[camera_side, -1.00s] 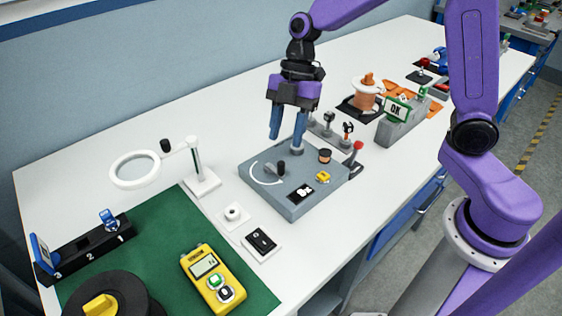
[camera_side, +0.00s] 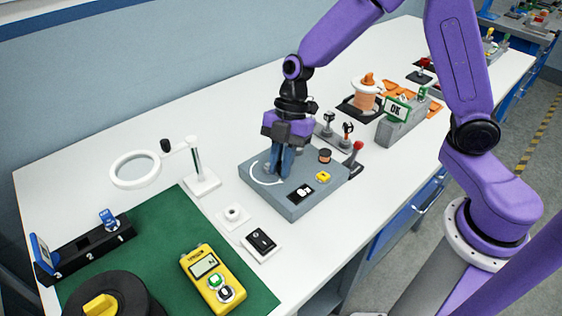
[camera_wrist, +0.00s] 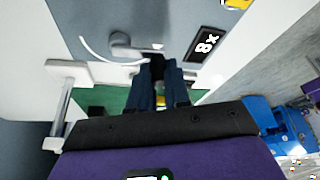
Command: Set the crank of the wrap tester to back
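The wrap tester (camera_side: 308,199) is a flat grey box on the white bench, with a white arc on its top. Its crank is a short grey arm (camera_wrist: 122,41) with an upright black knob (camera_wrist: 157,61), seen in the wrist view beside the white arc. My gripper (camera_side: 280,174) points down over the left part of the box, and it also shows in the wrist view (camera_wrist: 159,70). Its blue fingers are close together, with the black knob between them. In the side view the fingers hide most of the crank.
A copper-coloured spool (camera_side: 325,156), a yellow part (camera_side: 323,177) and a black-and-white label (camera_side: 301,191) are on the box top. A red-knobbed lever (camera_side: 357,147) stands at its right. A magnifier stand (camera_side: 199,184) and a black switch (camera_side: 261,241) are at the left and front.

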